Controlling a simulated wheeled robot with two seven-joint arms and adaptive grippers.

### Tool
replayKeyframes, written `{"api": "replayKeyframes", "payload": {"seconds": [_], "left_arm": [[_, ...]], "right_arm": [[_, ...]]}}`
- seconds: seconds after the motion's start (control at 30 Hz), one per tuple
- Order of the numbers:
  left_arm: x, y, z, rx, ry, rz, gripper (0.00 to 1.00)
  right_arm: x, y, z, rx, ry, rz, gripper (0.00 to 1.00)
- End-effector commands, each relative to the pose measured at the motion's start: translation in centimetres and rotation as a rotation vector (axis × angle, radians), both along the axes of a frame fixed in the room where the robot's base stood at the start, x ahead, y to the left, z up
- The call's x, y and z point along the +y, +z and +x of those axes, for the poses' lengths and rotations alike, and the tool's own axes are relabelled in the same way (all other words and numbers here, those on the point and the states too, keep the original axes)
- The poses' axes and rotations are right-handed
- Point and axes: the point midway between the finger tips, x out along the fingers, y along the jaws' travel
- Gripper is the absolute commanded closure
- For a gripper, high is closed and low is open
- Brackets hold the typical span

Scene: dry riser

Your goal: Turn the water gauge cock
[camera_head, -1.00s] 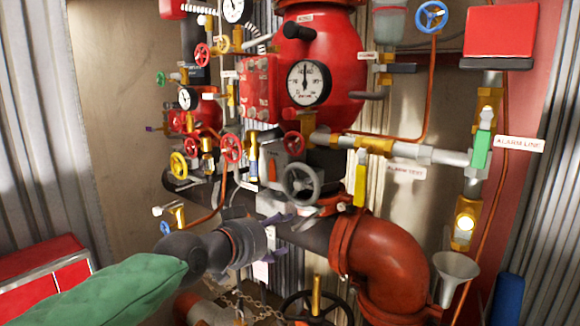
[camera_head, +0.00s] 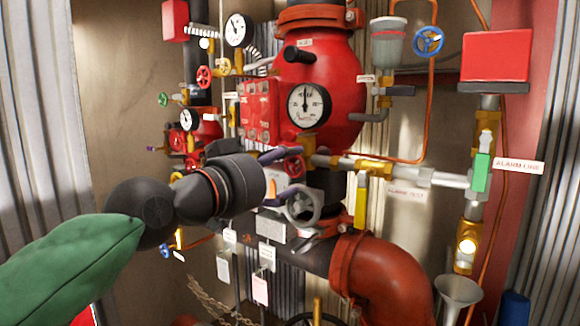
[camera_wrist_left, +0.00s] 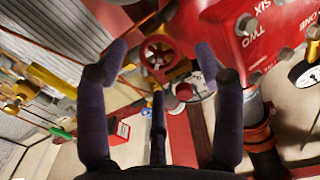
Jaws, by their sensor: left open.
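My left gripper (camera_head: 284,175) is open, its purple fingers spread beside the red riser body (camera_head: 320,65). In the head view a small red handwheel (camera_head: 294,168) is close to the fingertips. In the left wrist view a red handwheel (camera_wrist_left: 157,52) shows between the open fingers (camera_wrist_left: 160,65), with brass fittings behind it. I cannot tell whether the fingers touch anything. A large white dial gauge (camera_head: 308,105) sits on the riser, with a brass fitting (camera_head: 308,143) below it. I cannot tell which fitting is the water gauge cock. My right gripper is out of view.
A horizontal pipe with a yellow lever (camera_head: 361,198) runs to the right. A red elbow pipe (camera_head: 385,270) is lower down. Hanging tags (camera_head: 261,288) are below my gripper. Smaller gauges (camera_head: 236,30) and valves crowd the left.

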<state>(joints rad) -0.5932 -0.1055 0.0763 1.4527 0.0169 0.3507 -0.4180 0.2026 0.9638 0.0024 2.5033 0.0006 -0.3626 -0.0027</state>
Motion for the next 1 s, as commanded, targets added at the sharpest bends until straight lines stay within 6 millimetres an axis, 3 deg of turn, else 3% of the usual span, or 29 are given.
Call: {"api": "replayKeyframes", "payload": {"seconds": [0.2,0.6,0.8,1.0], "left_arm": [[-1.3,0.0,1.9,0.0,0.0,0.0,0.32],[-1.7,0.0,2.4,0.0,0.001,0.0,0.32],[-1.7,0.0,2.3,-0.001,0.001,-0.001,0.89],[-1.6,0.1,2.3,0.001,0.001,-0.004,0.89]], "right_arm": [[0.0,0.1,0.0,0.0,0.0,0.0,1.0],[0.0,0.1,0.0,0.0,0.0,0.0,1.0],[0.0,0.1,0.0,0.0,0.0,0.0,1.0],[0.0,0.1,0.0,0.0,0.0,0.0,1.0]]}}
